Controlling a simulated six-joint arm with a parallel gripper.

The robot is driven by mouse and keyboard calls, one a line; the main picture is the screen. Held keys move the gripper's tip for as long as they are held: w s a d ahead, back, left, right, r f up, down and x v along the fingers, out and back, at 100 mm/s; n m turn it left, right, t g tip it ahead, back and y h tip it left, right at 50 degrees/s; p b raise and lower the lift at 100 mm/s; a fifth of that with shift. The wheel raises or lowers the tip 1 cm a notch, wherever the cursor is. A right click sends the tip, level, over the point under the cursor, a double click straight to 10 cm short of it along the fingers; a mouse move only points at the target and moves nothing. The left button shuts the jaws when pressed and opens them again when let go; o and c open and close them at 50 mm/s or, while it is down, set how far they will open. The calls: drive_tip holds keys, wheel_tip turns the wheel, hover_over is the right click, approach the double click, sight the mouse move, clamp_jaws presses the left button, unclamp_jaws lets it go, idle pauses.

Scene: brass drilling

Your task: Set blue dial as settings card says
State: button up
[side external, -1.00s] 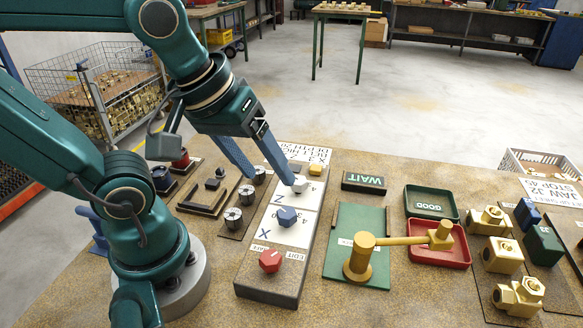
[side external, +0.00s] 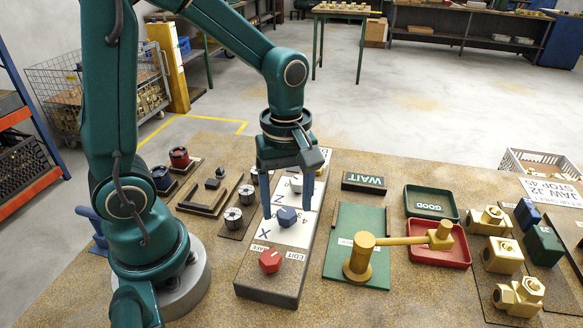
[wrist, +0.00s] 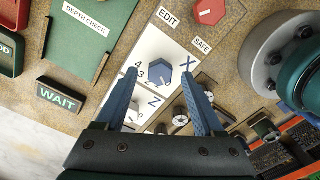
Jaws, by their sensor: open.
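The blue dial (side external: 287,217) is a faceted knob on the white X field of the long panel. It also shows in the wrist view (wrist: 159,78), with small printed numbers beside it; its exact setting is too small to tell. My gripper (side external: 287,209) is open, pointing down, with its blue fingers on either side of the blue dial. In the wrist view the fingers (wrist: 160,72) flank it with gaps; I cannot tell how high the tips are. The printed card at the panel's far end (side external: 325,154) is mostly hidden behind my gripper.
On the same panel, a red dial (side external: 270,261) sits at the near end by EDIT and SAFE labels, and a white dial (side external: 296,184) sits on the Z field. A green depth-check plate (side external: 345,269) with a brass post lies right.

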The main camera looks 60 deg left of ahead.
drive_tip(key=shift+f, duration=0.75)
clamp_jaws()
